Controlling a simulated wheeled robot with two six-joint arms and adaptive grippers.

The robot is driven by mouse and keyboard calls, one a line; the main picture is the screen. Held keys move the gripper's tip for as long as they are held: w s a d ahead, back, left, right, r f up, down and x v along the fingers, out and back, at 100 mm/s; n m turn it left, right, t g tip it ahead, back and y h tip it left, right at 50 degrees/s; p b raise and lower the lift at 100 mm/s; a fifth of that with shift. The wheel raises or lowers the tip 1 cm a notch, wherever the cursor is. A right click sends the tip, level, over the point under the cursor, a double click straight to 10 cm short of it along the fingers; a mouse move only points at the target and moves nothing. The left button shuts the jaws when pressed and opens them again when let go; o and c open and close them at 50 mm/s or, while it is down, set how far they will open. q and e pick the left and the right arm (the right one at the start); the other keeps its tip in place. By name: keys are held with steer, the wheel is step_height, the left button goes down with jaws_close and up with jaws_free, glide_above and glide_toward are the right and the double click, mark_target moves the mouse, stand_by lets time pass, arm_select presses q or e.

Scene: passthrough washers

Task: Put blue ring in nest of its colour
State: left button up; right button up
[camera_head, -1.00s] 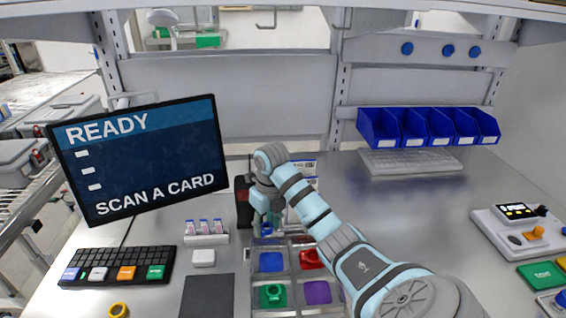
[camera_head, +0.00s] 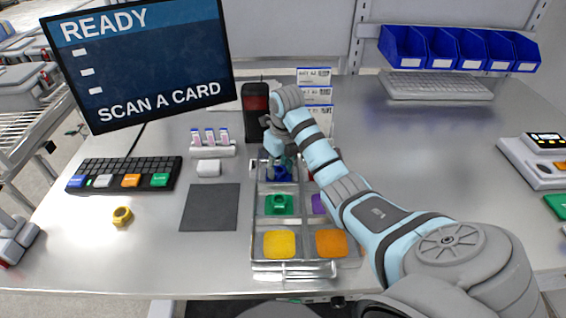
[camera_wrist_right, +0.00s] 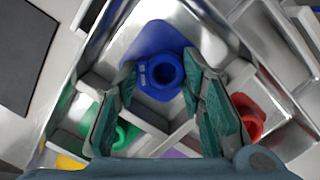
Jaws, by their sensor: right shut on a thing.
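The blue ring (camera_wrist_right: 162,76) is between the fingers of my right gripper (camera_head: 279,172). The gripper is shut on it, with a green finger on either side in the right wrist view (camera_wrist_right: 160,92). The ring is over the blue nest (camera_wrist_right: 148,38), in the far left compartment of the metal tray (camera_head: 257,225). I cannot tell whether the ring touches the nest's floor. In the head view the gripper partly covers the ring and nest. My left gripper is not in view.
A green ring (camera_head: 279,204) sits in the compartment nearer to me, and a red ring (camera_wrist_right: 248,118) is beside the blue nest. Yellow (camera_head: 279,244) and orange (camera_head: 331,243) nests are empty. A yellow ring (camera_head: 122,216) lies on the table near a dark mat (camera_head: 209,207).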

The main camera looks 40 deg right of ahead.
steer(key=shift+w+r, duration=0.1)
steer(key=shift+w, duration=0.05)
steer(key=shift+c, duration=0.4)
steer(key=o, duration=0.5)
steer(key=shift+f, duration=0.2)
steer(key=shift+c, duration=0.2)
steer(key=o, duration=0.4)
steer(key=shift+r, duration=0.1)
